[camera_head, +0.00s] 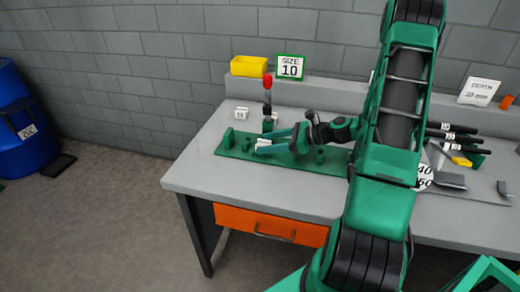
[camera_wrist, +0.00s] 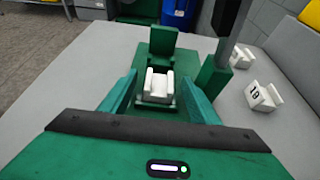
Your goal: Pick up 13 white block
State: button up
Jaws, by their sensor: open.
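A white block (camera_wrist: 158,84) with a notched top sits in a green holder between my open fingers in the wrist view. The same block (camera_head: 263,143) shows at my fingertips in the head view, and I cannot read a number on it. My gripper (camera_head: 275,145) is open, its fingers on either side of the block in the wrist view (camera_wrist: 157,97); contact cannot be told. Another white block (camera_head: 241,112) with a small label, perhaps 13, stands behind the green plate; it also shows in the wrist view (camera_wrist: 242,57). A third white block (camera_wrist: 263,97) has a blurred number.
The green plate (camera_head: 228,152) has upright posts, including a red-topped lever (camera_head: 267,88). Several black-handled tools (camera_head: 452,137) lie at right. The table's front left (camera_head: 195,175) is clear.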

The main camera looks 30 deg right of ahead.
jog(key=shift+w+a, duration=0.1)
jog(key=shift+w, duration=0.05)
jog(key=c, duration=1.2)
jog(key=shift+o, duration=0.2)
